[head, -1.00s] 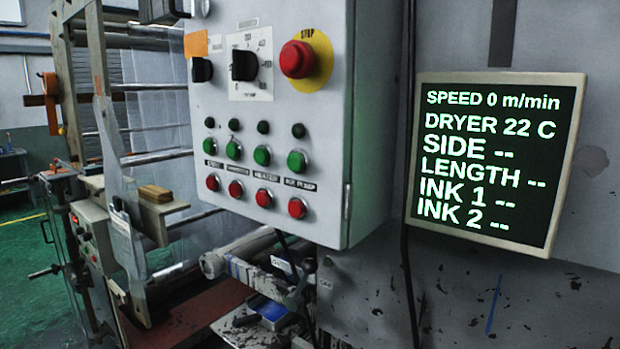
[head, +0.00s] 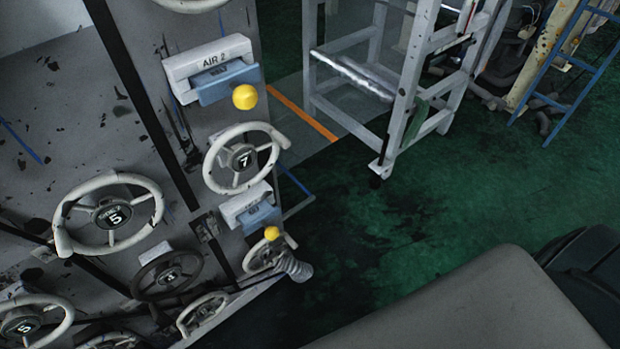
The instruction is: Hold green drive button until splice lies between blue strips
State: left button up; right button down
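Neither of my grippers is in view. The green drive button is not in view now. A sheet of clear film (head: 335,92) hangs between the grey machine side and a pale frame. An orange strip (head: 305,115) crosses this film at a slant; I cannot tell for sure whether it is the splice. A short thin blue strip (head: 296,181) shows below the orange one, close to the numbered handwheel 7 (head: 241,158). A second blue strip beside the film is not clearly visible.
The machine side carries handwheel 5 (head: 108,214), several other handwheels, an AIR 2 block (head: 212,68) and a yellow knob (head: 245,97). A pale frame (head: 404,100) with a shiny roller (head: 350,75) stands behind. A blue ladder (head: 567,70) is at right. Green floor (head: 480,190) lies open between.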

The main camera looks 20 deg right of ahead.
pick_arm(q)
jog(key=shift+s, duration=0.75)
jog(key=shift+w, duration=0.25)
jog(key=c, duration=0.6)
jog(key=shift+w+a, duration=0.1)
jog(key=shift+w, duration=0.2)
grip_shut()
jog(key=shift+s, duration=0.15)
